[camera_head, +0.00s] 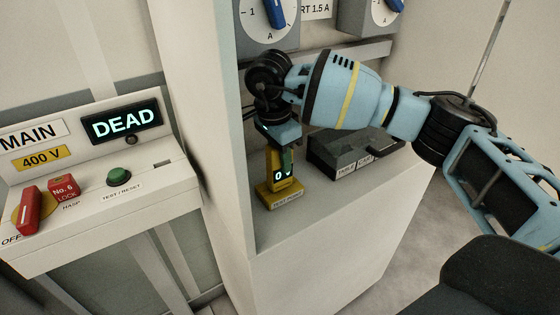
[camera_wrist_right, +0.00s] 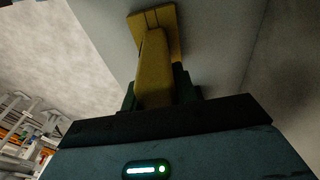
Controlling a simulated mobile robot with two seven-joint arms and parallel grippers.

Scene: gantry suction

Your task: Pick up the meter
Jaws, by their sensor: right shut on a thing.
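The meter (camera_head: 271,178) is a small upright yellow device with a dark display reading "0 V". It stands at the yellow test point base (camera_head: 281,200) on the grey shelf. My right gripper (camera_head: 279,150) comes down from above and is shut on the meter's upper part. In the right wrist view the yellow meter (camera_wrist_right: 155,75) extends from between the dark fingers toward the yellow base (camera_wrist_right: 160,18). The fingertips are partly hidden. My left gripper is in neither view.
Dark grey labelled bins (camera_head: 350,155) stand right of the meter. Dial boxes (camera_head: 268,22) hang above. At left, a panel carries a "DEAD" display (camera_head: 121,122), a green button (camera_head: 119,176) and a red switch handle (camera_head: 28,210). The shelf's front (camera_head: 330,215) is clear.

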